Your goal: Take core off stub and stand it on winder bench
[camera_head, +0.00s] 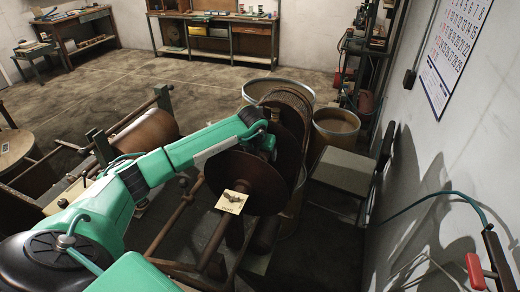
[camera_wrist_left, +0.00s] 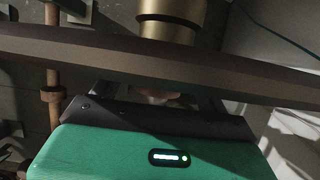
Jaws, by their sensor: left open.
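My left arm reaches across the head view to a large dark brown disc (camera_head: 246,182) on the winding machine. My left gripper (camera_wrist_left: 155,98) is open in the left wrist view; its fingertips are mostly hidden behind a dark brown edge (camera_wrist_left: 250,68) crossing the picture. In the head view the hand is at the far side of the disc and its fingers are hidden. Beyond the edge is a brass-coloured cylinder (camera_wrist_left: 170,24); I cannot tell whether it is the core or the stub. A small pale thing shows dimly between the fingers. My right gripper is out of view.
Drums (camera_head: 335,126) and a low grey-topped bench (camera_head: 345,170) stand right of the machine, near the wall. A red-handled lever (camera_head: 475,271) is at lower right. Open floor (camera_head: 180,75) lies behind.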

